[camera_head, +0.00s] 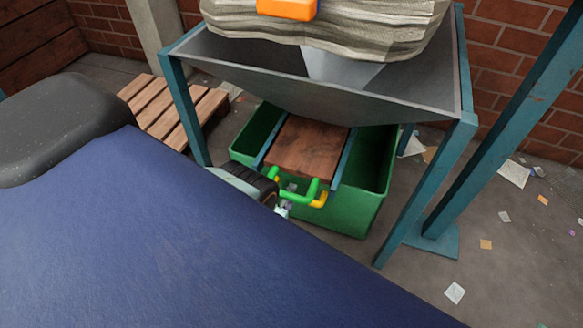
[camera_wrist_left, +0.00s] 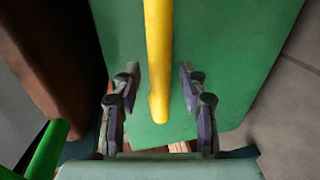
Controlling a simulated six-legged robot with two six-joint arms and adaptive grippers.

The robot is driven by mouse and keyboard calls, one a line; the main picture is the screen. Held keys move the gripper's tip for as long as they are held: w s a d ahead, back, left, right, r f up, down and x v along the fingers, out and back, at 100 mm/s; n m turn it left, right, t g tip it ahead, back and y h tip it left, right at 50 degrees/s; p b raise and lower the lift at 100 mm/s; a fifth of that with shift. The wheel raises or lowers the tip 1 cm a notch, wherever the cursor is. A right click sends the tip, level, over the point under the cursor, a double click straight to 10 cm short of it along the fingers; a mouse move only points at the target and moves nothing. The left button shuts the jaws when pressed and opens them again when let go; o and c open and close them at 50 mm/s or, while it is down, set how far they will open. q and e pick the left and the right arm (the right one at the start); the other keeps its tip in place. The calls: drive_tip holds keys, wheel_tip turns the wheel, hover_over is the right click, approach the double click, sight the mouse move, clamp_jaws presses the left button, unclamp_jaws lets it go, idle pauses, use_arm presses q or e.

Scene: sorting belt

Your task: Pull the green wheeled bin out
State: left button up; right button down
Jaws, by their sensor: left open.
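The green bin (camera_head: 355,210) stands on the floor under a grey hopper; its wheels are not visible. A yellow handle (camera_head: 320,200) is at its front, partly behind a green handle (camera_head: 298,190). My left gripper (camera_head: 283,209) is beside the handles, partly hidden by my body. In the left wrist view, its open fingers (camera_wrist_left: 160,90) stand on either side of the yellow handle (camera_wrist_left: 158,60), with a gap on both sides. The bin's green wall (camera_wrist_left: 220,50) is behind them, and the green handle (camera_wrist_left: 46,150) is at lower left. My right gripper is not in view.
A wooden board (camera_head: 308,148) lies between blue rails above the bin. The hopper (camera_head: 400,108) stands on blue legs (camera_head: 440,180) around the bin. A wooden pallet (camera_head: 165,112) is at left. Paper scraps lie on the open floor at right.

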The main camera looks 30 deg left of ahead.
use_arm(q)
drive_tip(key=shift+w+f, duration=0.1)
drive_tip(key=shift+w, duration=0.25)
drive_tip(key=shift+c, duration=0.5)
clamp_jaws()
